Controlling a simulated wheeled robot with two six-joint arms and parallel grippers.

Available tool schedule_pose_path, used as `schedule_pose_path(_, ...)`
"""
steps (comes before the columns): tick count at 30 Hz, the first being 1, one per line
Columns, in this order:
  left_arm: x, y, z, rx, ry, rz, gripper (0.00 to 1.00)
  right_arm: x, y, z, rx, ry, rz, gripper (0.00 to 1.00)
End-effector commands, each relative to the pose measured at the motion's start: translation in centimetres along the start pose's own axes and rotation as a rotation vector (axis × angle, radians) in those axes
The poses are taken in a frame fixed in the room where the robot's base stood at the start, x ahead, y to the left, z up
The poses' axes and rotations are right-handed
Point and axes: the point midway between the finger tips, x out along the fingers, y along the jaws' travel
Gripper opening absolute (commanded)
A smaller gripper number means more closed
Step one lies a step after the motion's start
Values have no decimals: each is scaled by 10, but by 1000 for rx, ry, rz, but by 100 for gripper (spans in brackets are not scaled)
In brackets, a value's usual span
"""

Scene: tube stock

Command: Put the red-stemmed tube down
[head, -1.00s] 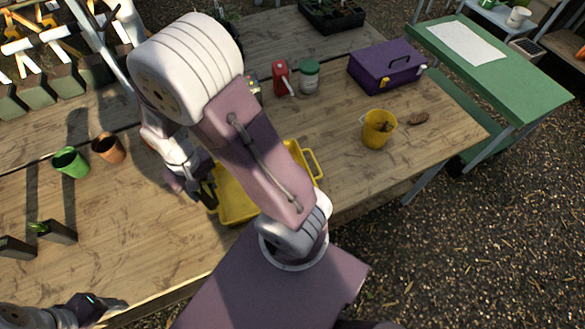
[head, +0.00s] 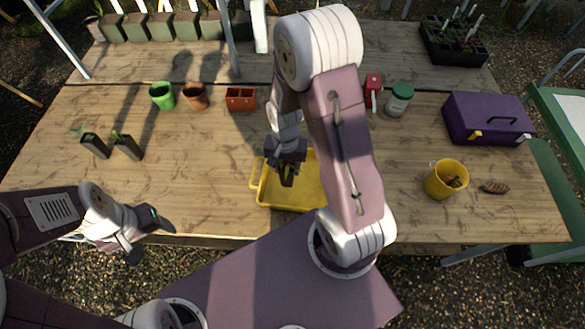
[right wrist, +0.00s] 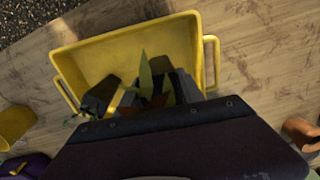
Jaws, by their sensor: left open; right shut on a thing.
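My right gripper (head: 287,178) is shut on a dark tube, pointing down over the left part of the yellow tray (head: 262,196). In the right wrist view, green leaves (right wrist: 147,74) rise between the dark fingers, inside the outline of the yellow tray (right wrist: 185,38). The stem's colour is not clear, and I cannot tell whether the tube's base touches the tray floor. Another dark tube (right wrist: 100,95) shows at the left in that view. My left gripper (head: 150,236) is open and empty near the table's front edge.
Two dark tubes with seedlings (head: 95,146) (head: 127,147) stand at the left. A green pot (head: 162,96), terracotta pots (head: 196,97) and a jar (head: 399,100) stand behind the tray. A yellow bucket (head: 445,181) and purple toolbox (head: 487,119) are at the right.

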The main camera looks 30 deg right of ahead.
Motion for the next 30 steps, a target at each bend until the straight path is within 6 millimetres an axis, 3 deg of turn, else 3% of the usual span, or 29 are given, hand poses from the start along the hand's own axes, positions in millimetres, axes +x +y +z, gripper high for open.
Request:
schedule_pose_path(3,-5,0,0,0,0,0,67,12,1,-22,2,-1,1,0)
schedule_pose_path(7,-6,0,0,0,0,0,67,20,1,-34,-1,0,0,0)
schedule_pose_path(11,-6,0,0,0,0,0,67,23,1,-35,-2,0,0,0)
schedule_pose_path(18,-10,0,-1,0,0,0,67,59,1,-34,-2,-2,1,0)
schedule_pose_path(29,-6,0,-1,0,0,0,67,65,1,-35,-2,0,0,0)
schedule_pose_path(30,-6,0,0,0,0,0,67,65,1,-35,-2,0,0,47)
